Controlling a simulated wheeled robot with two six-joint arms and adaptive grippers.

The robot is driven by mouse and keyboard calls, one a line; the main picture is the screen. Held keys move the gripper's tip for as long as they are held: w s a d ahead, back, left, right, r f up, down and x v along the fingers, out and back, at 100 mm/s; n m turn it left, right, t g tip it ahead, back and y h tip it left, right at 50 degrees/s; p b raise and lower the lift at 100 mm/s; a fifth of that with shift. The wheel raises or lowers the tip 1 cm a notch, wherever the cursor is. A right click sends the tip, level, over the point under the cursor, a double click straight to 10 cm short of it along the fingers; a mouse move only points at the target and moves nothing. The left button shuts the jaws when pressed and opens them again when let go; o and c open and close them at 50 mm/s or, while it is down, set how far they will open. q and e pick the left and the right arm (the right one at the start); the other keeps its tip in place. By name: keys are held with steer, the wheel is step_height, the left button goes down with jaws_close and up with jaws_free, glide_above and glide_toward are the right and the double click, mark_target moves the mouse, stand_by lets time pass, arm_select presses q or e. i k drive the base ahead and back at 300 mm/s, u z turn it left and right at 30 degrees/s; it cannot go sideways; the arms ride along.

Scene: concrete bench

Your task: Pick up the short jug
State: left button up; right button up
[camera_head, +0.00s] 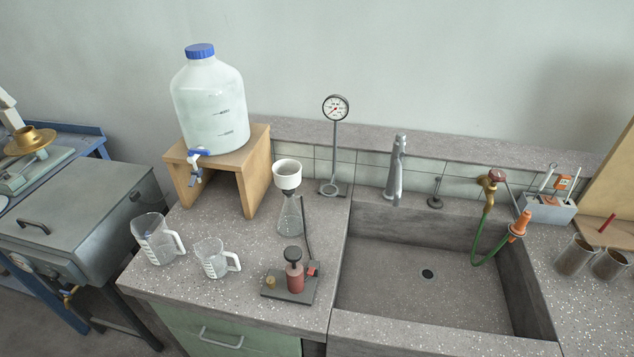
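Two clear jugs with white handles stand upright on the bench at the front left. The short jug (212,259) is the right one, with its handle toward the right. The taller jug (153,241) stands to its left and a little farther back, its handle also toward the right. A small gap lies between them. Neither of my grippers shows in the head view.
A red pump on a dark plate (290,284) stands right of the short jug. A flask with a white funnel (290,212) is behind it. A wooden stand (256,172) bears a large carboy (210,108). The sink (430,291) is at right. Bench front is clear.

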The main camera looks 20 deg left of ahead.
mark_target(210, 251)
steer(key=u, duration=1.3)
steer(key=k, duration=1.3)
steer(key=u, duration=0.8)
steer(key=i, duration=0.6)
steer(key=u, duration=0.8)
steer(key=i, duration=0.85)
steer(key=z, duration=0.9)
steer(key=i, duration=0.55)
steer(key=z, duration=0.65)
